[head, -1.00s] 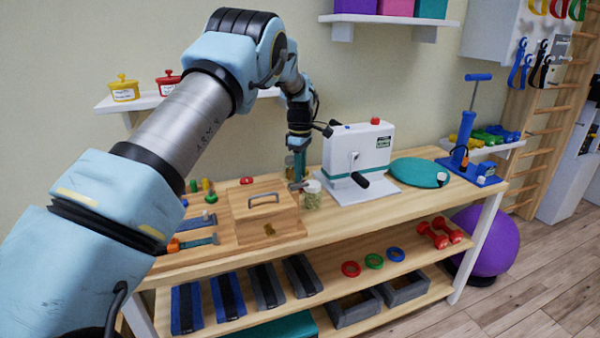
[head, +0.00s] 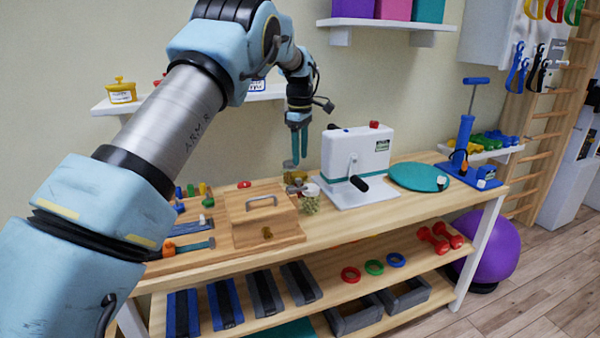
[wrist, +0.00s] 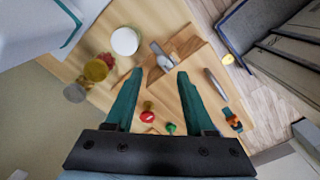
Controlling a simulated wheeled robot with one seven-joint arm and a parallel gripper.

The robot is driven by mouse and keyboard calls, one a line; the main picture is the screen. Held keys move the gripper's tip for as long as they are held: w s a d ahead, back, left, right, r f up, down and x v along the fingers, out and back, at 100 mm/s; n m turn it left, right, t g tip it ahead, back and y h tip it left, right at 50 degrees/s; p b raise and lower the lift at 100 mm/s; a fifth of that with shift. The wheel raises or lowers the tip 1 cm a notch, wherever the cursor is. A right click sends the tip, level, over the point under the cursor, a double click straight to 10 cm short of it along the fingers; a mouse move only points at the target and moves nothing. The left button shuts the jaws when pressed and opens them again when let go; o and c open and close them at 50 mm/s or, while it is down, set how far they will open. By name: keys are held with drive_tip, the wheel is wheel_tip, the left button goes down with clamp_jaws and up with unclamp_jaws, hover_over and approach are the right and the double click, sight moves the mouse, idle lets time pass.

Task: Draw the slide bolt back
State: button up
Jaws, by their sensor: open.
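My gripper (head: 293,160) is open and empty, pointing down above the back of the bench, clear of the things below it. In the wrist view its two teal fingers (wrist: 160,73) stand apart. A wooden fixture board (head: 205,262) lies at the bench's left end. A flat grey bar with a pale upright knob (head: 192,228) lies on it and looks like the slide bolt, but it is too small to be sure. Beside it lies a teal and orange piece (head: 190,247), also in the wrist view (wrist: 232,118). A wooden box (head: 265,222) with a grey handle stands to the right.
A lidded glass jar (head: 310,203) and brass-coloured pieces (head: 295,178) stand below my gripper. A white crank machine (head: 352,160) is close on the right. A red knob (head: 244,184) and several coloured pegs stand along the board's back. A wall shelf (head: 115,105) hangs behind.

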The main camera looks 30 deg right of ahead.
drive_tip(key=shift+r, duration=1.85)
drive_tip(key=a+f+m, duration=0.1)
drive_tip(key=a+m, duration=0.3)
drive_tip(key=a, duration=2.2)
drive_tip(key=s+a+f+m, duration=0.2)
drive_tip(key=s+a, duration=0.7)
drive_tip(key=s+a+f+m+t, duration=0.1)
drive_tip(key=s+a+f+m, duration=0.1)
drive_tip(key=s+a, duration=0.8)
drive_tip(key=shift+a+f+m+t, duration=0.2)
drive_tip(key=shift+f+m+t, duration=0.15)
drive_tip(key=shift+f, duration=0.4)
